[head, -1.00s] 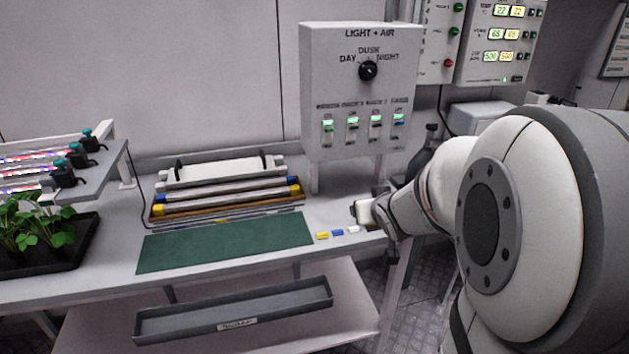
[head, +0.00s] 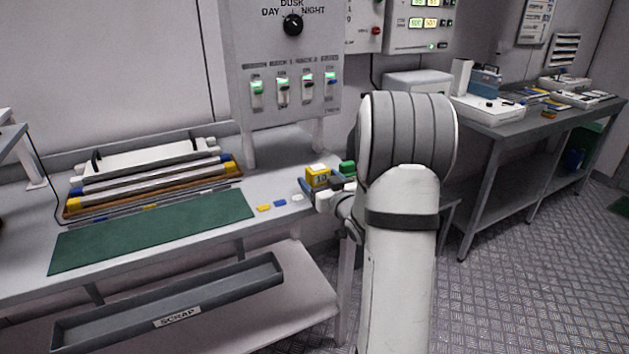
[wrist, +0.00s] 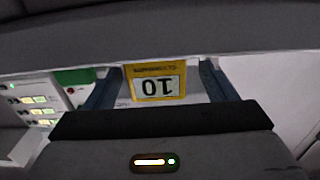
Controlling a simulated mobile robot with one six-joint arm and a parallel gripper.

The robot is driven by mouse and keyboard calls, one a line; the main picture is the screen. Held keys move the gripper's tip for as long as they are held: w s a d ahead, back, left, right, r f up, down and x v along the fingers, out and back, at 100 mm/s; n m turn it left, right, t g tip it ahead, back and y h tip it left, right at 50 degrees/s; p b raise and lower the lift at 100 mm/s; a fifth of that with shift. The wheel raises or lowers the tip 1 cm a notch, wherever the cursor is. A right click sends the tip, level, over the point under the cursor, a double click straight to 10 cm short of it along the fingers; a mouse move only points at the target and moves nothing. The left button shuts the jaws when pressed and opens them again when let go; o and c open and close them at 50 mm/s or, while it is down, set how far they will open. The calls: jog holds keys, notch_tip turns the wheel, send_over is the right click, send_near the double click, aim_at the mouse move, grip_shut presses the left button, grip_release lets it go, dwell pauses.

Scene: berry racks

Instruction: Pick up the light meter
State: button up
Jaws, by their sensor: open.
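I cannot tell whether either finger touches the box. My arm hides part of the bench's right end.
A green object (head: 347,167) is just right of the yellow box. Small coloured chips (head: 280,203) lie beside the green mat (head: 155,232). The light and air control box (head: 285,75) stands behind. A scrap tray (head: 170,300) is below. Another bench (head: 500,125) is at right.

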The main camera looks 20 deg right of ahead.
aim_at(315, 172)
jog(key=shift+w+r, duration=0.1)
jog(key=shift+w, duration=1.9)
jog(key=shift+c, duration=0.5)
jog(key=c, duration=1)
